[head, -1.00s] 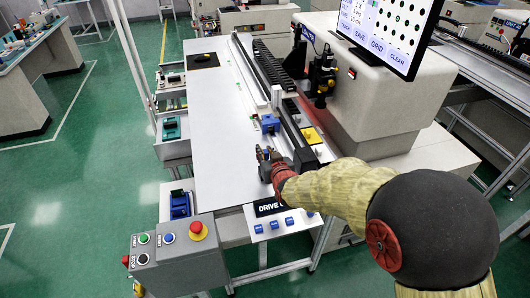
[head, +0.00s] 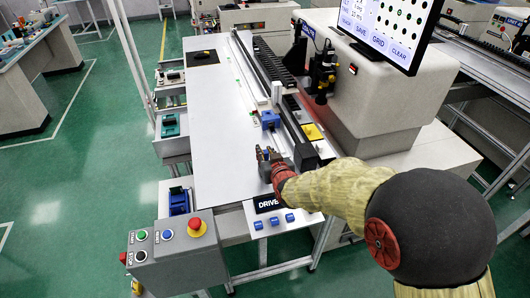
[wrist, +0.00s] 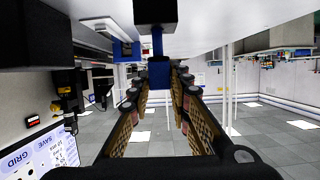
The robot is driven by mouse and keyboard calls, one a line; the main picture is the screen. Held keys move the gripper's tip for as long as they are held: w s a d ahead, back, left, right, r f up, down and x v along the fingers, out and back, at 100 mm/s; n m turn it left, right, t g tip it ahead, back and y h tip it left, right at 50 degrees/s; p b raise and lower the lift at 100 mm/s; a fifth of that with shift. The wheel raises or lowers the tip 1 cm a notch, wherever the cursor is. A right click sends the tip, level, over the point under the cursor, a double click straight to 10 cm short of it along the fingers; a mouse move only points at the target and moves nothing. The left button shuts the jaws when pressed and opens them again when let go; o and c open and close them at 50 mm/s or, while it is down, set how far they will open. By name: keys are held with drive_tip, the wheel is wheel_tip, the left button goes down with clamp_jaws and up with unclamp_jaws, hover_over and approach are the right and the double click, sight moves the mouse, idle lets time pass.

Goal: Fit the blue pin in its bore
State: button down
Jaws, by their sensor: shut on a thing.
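In the wrist view the blue pin (wrist: 158,72) sits between the tips of my gripper (wrist: 160,82), which is shut on it. A narrower blue shaft runs up from it toward a dark block (wrist: 155,12) at the top edge; whether they touch I cannot tell. In the head view my gripper (head: 266,157) is low over the white bench, where the pin is too small to make out. A blue block (head: 270,119) stands on the bench beyond the gripper. A blue piece also shows left of the pin in the wrist view (wrist: 125,50). No bore opening is clearly visible.
A long dark rail (head: 262,72) runs along the bench's right side, with a yellow plate (head: 312,132) and a black block (head: 306,157) near it. A monitor (head: 385,30) overhangs at the right. A control box (head: 172,243) stands at the front. The bench's left half is mostly clear.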

drive_tip(key=shift+f+b, duration=1.25)
drive_tip(key=shift+f, duration=0.25)
drive_tip(key=c, duration=1.6)
unclamp_jaws()
drive_tip(key=v, duration=1.2)
